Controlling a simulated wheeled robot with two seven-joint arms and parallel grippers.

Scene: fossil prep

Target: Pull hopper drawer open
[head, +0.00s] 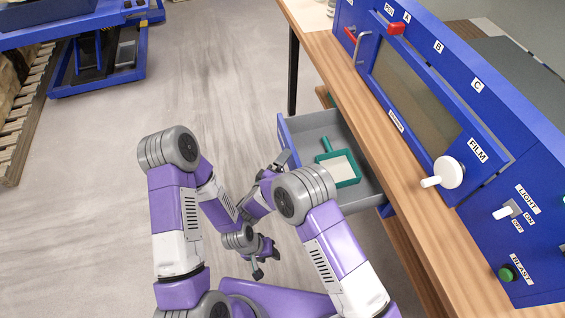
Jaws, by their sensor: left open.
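The hopper drawer (367,181) is grey inside with a blue front panel (289,137). It stands pulled out from under the wooden bench, toward my arms. A teal-framed sieve with a pale screen (341,167) lies inside it. My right gripper (285,159) is at the drawer's front panel, partly covered by my own arm. The drawer's handle is hidden, and I cannot tell whether the fingers hold it. My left gripper (266,263) is open and empty, below and left of the drawer, apart from it.
The wooden bench top (375,125) carries a blue cabinet with a window, a white knob (448,173), a red knob (396,28) and a green button (506,273). A blue lift table (98,65) and a wooden pallet stand at far left. The floor between is clear.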

